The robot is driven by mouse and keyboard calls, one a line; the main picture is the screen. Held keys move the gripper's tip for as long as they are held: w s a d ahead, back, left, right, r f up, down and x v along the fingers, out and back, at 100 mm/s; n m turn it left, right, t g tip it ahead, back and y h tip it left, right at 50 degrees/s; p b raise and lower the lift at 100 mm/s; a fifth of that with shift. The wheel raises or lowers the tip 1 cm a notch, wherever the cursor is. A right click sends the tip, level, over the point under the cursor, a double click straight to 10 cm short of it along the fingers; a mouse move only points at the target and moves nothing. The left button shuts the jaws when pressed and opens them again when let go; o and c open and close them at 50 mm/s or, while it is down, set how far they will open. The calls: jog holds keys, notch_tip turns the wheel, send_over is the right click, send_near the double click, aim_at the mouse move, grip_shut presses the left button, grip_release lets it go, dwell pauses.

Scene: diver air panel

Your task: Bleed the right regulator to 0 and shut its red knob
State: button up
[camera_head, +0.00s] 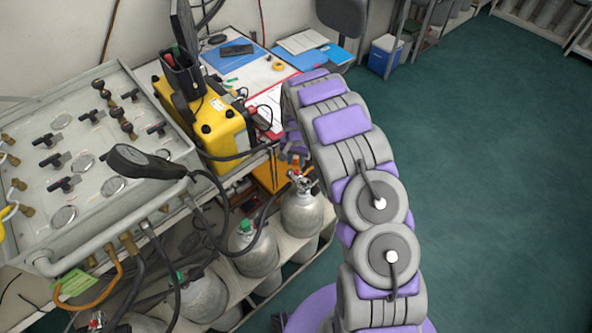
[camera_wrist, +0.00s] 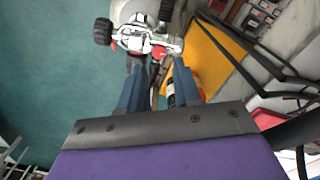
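A grey cylinder (camera_head: 301,215) with a metal valve and regulator assembly (camera_head: 302,183) on top stands at the right end of the row under the bench. In the wrist view the metal assembly (camera_wrist: 143,38) lies just beyond my fingertips, with a black knob (camera_wrist: 103,31) at its left. A small red part (camera_wrist: 158,52), perhaps the red knob, shows at its near side. My gripper (camera_wrist: 158,72) is open, its two blue-grey fingers apart, with no clear grip on anything. In the head view my gripper is mostly hidden behind my arm. I cannot read a regulator gauge.
The grey air panel (camera_head: 90,150) with gauges and knobs fills the left. A yellow case (camera_head: 215,125) sits beside it. An orange box (camera_head: 272,172) stands close to the cylinder and also shows in the wrist view (camera_wrist: 215,55). Black hoses hang nearby. Green floor is clear at right.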

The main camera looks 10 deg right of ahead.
aim_at(296, 171)
notch_tip(296, 171, down, 6)
jog(key=shift+r+b, duration=0.2)
jog(key=shift+b, duration=0.25)
jog(key=shift+c, duration=0.3)
grip_shut()
